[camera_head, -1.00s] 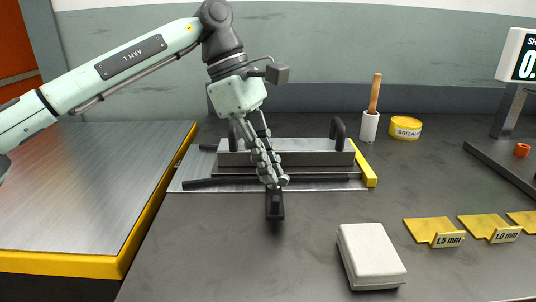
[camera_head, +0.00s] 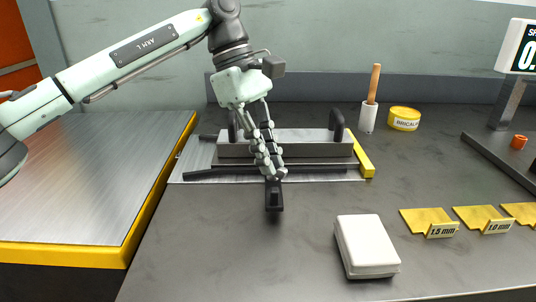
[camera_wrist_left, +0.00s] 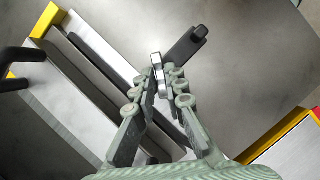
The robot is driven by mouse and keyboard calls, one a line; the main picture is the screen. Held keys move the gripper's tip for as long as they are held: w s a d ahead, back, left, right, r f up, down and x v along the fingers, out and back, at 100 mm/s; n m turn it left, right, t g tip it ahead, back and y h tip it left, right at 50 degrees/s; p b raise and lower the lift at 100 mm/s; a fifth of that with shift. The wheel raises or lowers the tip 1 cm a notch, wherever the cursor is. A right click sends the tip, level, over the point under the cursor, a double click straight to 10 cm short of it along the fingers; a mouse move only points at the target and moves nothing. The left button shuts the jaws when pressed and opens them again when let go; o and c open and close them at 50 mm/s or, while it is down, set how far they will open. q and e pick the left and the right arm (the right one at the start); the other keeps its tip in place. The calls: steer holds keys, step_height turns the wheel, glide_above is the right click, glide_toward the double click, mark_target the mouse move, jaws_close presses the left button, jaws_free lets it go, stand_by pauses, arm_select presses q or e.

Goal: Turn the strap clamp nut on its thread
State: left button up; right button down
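The strap clamp is a short black bar (camera_head: 274,197) at the front edge of the metal plate; it also shows in the wrist view (camera_wrist_left: 186,46). My left gripper (camera_head: 270,174) reaches down over the bar's rear end. In the wrist view its fingertips (camera_wrist_left: 160,82) close from both sides on a small silvery part, which looks like the strap clamp nut (camera_wrist_left: 157,61). The fingers hide most of the nut, and its thread cannot be made out. My right gripper is not in view.
Behind the clamp stands a grey bar with two black handles (camera_head: 337,125) on the metal plate (camera_head: 195,165). A yellow-edged sheet table (camera_head: 85,175) is at left. A white box (camera_head: 366,245), yellow gauge plates (camera_head: 428,220), a mallet (camera_head: 368,115) and a yellow tin (camera_head: 404,119) are at right.

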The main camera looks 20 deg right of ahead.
arm_select(q)
steer(key=o, duration=0.3)
steer(key=shift+o, duration=0.2)
steer(key=v, duration=1.2)
steer(key=shift+s, duration=0.1)
